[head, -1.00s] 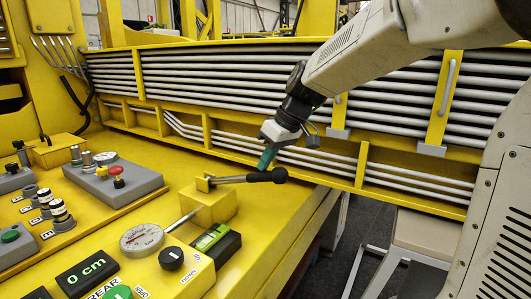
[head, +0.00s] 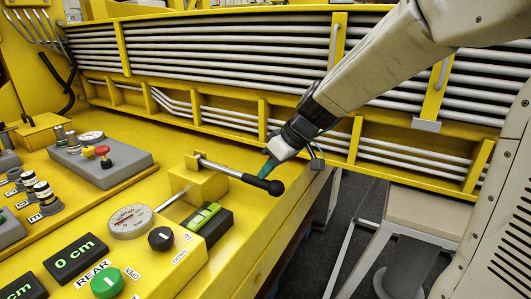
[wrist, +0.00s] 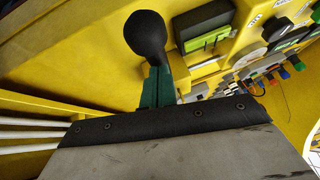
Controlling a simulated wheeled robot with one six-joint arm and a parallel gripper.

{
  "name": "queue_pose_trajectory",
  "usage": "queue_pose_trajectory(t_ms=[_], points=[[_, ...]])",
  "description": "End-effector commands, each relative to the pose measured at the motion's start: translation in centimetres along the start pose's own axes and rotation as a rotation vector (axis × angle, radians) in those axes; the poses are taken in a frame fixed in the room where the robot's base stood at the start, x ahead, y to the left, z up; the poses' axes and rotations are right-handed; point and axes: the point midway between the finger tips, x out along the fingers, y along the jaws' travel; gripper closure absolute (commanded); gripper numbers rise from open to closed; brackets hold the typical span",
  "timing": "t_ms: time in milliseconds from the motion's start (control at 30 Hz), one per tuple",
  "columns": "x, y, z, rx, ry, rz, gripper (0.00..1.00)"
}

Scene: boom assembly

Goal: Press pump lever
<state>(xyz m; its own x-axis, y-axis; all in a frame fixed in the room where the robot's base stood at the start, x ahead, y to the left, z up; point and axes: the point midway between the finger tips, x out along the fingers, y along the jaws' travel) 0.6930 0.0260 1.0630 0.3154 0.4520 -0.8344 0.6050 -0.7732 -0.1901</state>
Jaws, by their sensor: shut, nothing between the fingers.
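The pump lever (head: 222,170) is a thin metal rod with a black handle (head: 262,184), mounted on a yellow block (head: 197,187) on the yellow bench. It slopes down to the right, toward its handle end. My gripper (head: 268,168), with green fingers, is shut and empty, at the handle near its rounded end. In the wrist view, the black rounded handle end (wrist: 146,35) lies just beyond the green fingertips (wrist: 155,82) and partly overlaps them. I cannot tell whether they touch.
A round gauge (head: 131,221), a black knob (head: 161,239) and a small black box with a green display (head: 203,220) sit left of and below the lever. A grey box with a red button (head: 102,153) stands further left. Yellow railing with pipes runs behind. Floor lies beyond the bench's right edge.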

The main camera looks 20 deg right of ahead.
Motion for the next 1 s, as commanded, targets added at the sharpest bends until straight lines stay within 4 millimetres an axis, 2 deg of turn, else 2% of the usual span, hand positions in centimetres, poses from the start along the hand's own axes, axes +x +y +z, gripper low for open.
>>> queue_pose_trajectory(t_ms=[100, 233, 633, 767, 967, 1000], points=[[1.5, 0.4, 1.4, 0.004, -0.006, -0.003, 1.0], [2.3, 0.6, 2.1, 0.003, -0.008, -0.002, 1.0], [2.3, 0.7, 2.2, 0.002, -0.011, 0.002, 1.0], [1.4, 0.7, 1.6, -0.002, -0.005, 0.005, 1.0], [-2.3, -0.1, -0.9, -0.017, 0.015, 0.01, 1.0], [-3.3, 0.1, -0.4, -0.012, 0.015, 0.01, 1.0]])
